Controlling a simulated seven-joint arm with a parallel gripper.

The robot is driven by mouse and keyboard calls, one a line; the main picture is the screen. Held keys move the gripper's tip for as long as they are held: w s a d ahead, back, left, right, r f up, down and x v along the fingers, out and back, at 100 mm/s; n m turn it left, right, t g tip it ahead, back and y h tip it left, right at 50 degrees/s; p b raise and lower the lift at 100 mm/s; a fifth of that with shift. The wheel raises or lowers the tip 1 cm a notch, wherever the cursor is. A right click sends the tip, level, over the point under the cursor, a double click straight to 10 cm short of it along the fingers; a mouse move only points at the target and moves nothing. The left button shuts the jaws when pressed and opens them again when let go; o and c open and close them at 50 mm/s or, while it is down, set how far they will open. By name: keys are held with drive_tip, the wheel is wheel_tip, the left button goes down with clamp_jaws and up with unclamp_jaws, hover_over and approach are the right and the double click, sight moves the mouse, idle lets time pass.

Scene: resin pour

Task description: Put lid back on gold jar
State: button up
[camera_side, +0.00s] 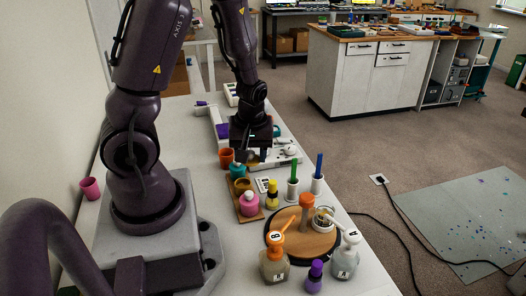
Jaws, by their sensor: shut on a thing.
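My gripper (252,157) points down over the far end of a small wooden tray (259,214). It is shut on a small gold-brown thing, which looks like the gold lid (253,156); dark fingers hide most of it. A gold jar (242,185) stands on the tray, just nearer the camera than my gripper. The lid is held above and apart from the gold jar. A teal jar (237,172) stands behind the gold jar, and a pink jar (249,204) stands in front of it.
A yellow bottle (272,194) and holders with a green (294,170) and a blue stick (318,166) stand to the right. A round board (322,246) and pump bottles (274,264) fill the near end. The table's left side is mostly clear.

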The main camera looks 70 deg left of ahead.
drive_tip(key=n, duration=0.3)
drive_tip(key=s+a+n, duration=0.1)
drive_tip(key=shift+s+a+f+g, duration=0.1)
drive_tip(key=shift+f+g, duration=0.2)
drive_tip(key=shift+g, duration=0.1)
drive_tip(key=shift+s+a+f+n, duration=0.15)
drive_tip(key=shift+f+n, duration=1.35)
drive_tip(key=shift+f, duration=0.15)
drive_tip(key=shift+s+a+f+n, duration=0.1)
drive_tip(key=shift+s+f+n, duration=0.05)
drive_tip(key=shift+f+n, duration=1.4)
drive_tip(key=shift+f, duration=0.25)
drive_tip(key=o, duration=1.4)
drive_tip(key=shift+r, duration=0.1)
